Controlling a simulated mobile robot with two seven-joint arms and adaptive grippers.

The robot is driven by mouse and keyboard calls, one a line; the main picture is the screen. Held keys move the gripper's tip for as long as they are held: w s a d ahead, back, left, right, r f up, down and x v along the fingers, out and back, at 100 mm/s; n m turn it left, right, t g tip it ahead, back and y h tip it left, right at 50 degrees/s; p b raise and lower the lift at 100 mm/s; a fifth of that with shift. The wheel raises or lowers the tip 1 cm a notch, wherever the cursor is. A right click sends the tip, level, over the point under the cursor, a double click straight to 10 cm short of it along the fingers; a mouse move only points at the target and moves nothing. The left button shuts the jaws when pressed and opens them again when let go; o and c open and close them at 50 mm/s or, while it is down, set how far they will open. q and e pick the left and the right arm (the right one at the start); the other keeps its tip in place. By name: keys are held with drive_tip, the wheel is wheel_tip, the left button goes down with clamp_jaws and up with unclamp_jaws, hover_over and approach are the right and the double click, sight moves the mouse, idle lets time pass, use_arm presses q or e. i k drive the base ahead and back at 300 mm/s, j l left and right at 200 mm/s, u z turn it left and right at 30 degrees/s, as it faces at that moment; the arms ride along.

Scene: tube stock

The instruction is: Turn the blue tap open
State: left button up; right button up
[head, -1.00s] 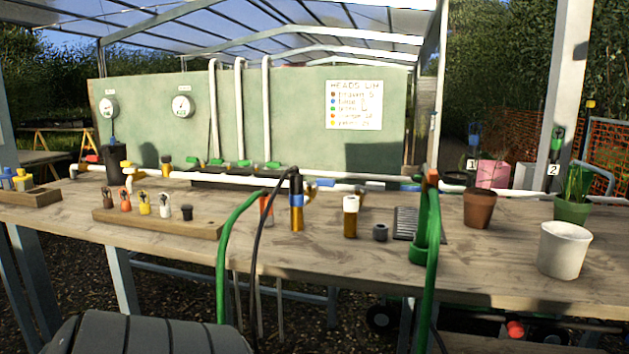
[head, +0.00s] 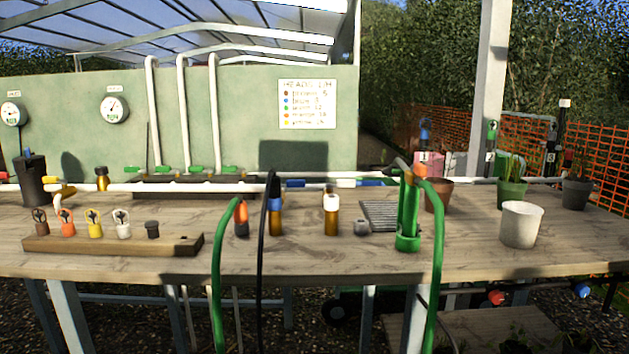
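A blue tap-like fitting (head: 583,290) shows below the bench's right end, beside a red one (head: 496,298) on a dark pipe. Blue fittings also sit on the white pipe along the back of the bench, a small one (head: 295,183) and a longer one (head: 370,182). I cannot tell which of these is the blue tap of the task, nor how any handle is turned. Neither of my grippers is in view.
The wooden bench (head: 110,268) spans the view. A wooden block (head: 60,246) with coloured heads stands left. Green hoses (head: 218,270) hang over the front edge. A white pot (head: 521,224) and several plant pots stand right. A planked surface (head: 470,330) lies low in front.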

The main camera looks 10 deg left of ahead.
sight(290, 183)
drive_tip(key=j+u, duration=0.15)
drive_tip(key=u, duration=0.15)
drive_tip(key=i+j+z, duration=0.1)
drive_tip(key=i+z, duration=0.15)
drive_tip(key=i, duration=0.3)
drive_tip(key=i+j+z, duration=0.2)
drive_tip(key=i, duration=0.35)
